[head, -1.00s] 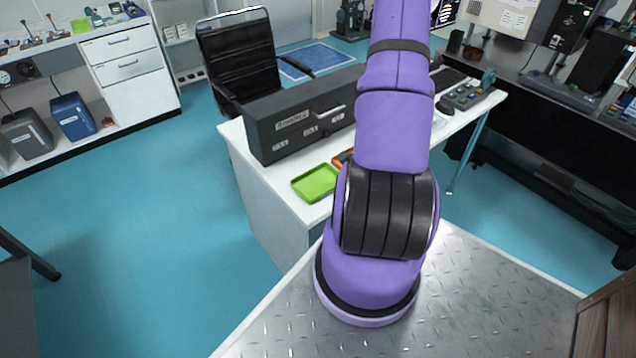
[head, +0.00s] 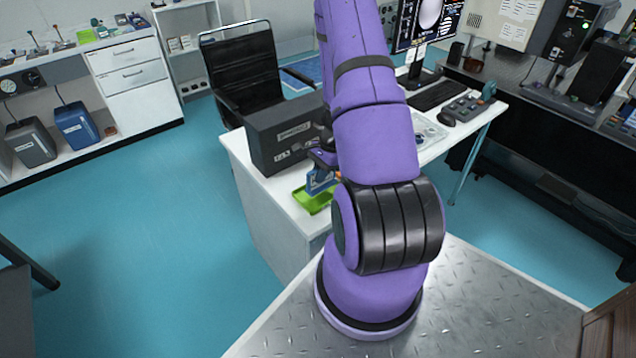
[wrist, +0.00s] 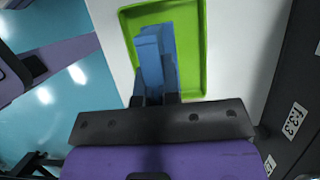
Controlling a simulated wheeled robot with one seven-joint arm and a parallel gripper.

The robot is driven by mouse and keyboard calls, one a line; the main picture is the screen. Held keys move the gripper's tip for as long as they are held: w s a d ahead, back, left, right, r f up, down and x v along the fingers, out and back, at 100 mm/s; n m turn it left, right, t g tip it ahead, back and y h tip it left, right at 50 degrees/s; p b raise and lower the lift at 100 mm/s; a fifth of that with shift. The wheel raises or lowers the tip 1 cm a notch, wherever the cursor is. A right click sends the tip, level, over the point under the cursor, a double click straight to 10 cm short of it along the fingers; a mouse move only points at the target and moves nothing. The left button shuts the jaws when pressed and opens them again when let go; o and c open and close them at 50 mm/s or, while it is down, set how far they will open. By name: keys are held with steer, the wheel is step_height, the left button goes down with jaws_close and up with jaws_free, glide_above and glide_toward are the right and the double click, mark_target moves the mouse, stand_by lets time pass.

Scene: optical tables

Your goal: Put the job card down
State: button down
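My gripper (wrist: 157,98) has its dark fingers close together on a blue piece (wrist: 151,65), which I take to be the job card, though no writing on it can be read. The blue piece points away from the fingers, over the green tray (wrist: 190,80) in the wrist view. In the head view the blue piece (head: 318,183) is just above the green tray (head: 308,202), partly covering it. I cannot tell whether it touches the tray. My arm hides most of my gripper in the head view.
The tray lies on a white desk (head: 285,205) near its left edge. A dark grey labelled box (head: 283,133) stands right behind it, close to my gripper. A keyboard (head: 437,95) and a control pad (head: 462,109) are farther right. A black chair (head: 243,65) stands behind the desk.

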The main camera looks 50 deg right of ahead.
mark_target(317, 185)
steer(key=shift+w+f, duration=0.25)
steer(key=shift+f, duration=1.5)
steer(key=shift+f, duration=0.1)
steer(key=c, duration=1.3)
jaws_free()
steer(key=shift+c, duration=0.2)
